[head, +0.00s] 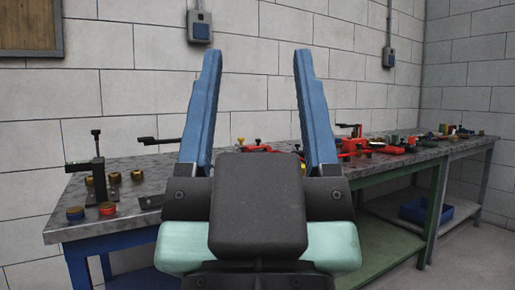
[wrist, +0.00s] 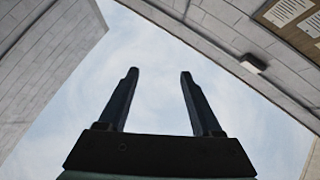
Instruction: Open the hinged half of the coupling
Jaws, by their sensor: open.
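My gripper (head: 256,54) is raised in front of the workbench in the head view, its two blue fingers wide apart with nothing between them. In the wrist view my gripper (wrist: 158,73) also shows open and empty, pointing up at the sky between walls. I cannot tell which fitting on the bench is the coupling with the hinged half. Red parts (head: 353,146) lie on the bench just right of my gripper, partly hidden behind its right finger. My gripper touches nothing on the bench.
The grey-topped workbench (head: 136,194) runs along the block wall. At its left stand a black clamp-like stand (head: 100,175) and small round fittings (head: 75,213). More red tools (head: 391,149) lie to the right. A blue bin (head: 426,211) sits on the lower shelf.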

